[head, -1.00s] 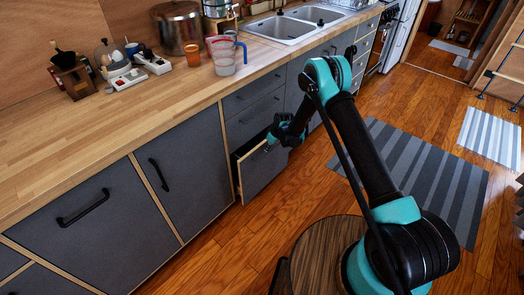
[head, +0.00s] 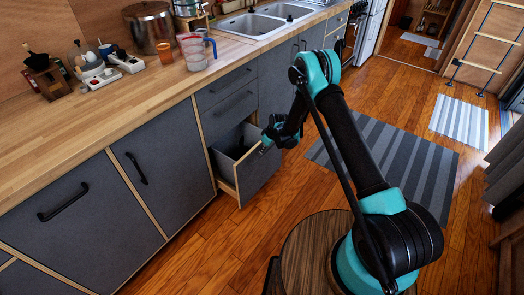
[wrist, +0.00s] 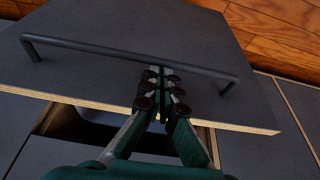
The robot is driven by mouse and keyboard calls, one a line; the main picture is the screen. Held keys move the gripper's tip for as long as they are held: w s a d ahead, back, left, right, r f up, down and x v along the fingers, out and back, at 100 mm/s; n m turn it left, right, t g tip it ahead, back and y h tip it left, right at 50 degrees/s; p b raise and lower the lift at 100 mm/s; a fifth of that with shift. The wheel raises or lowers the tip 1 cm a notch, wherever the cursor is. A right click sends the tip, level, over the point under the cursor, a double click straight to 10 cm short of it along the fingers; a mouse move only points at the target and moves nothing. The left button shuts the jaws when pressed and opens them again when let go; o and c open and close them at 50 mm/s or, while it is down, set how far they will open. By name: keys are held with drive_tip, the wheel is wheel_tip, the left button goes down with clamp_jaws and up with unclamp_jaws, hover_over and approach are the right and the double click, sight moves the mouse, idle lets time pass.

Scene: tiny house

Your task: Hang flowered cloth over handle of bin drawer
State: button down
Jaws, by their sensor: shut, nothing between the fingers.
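The bin drawer (head: 258,182) is a dark grey front with a pale wood edge, standing open from the lower cabinet, its hollow inside partly showing. In the wrist view its front panel (wrist: 110,75) fills much of the picture, and its handle (wrist: 95,50) is a long black bar. My gripper (head: 266,142) is at the top of the drawer front. In the wrist view my gripper (wrist: 165,80) reaches across the panel's edge with its fingertips together at the handle bar. It is shut and empty; whether it touches the bar is unclear. No flowered cloth shows.
The wooden counter (head: 120,115) holds a sink (head: 262,24), a large pot (head: 150,27), a measuring jug (head: 194,52) and an orange cup (head: 165,52). A striped rug (head: 390,160) lies to the right. Wood floor beside the drawer is clear.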

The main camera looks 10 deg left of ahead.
drive_tip(key=v, duration=1.2)
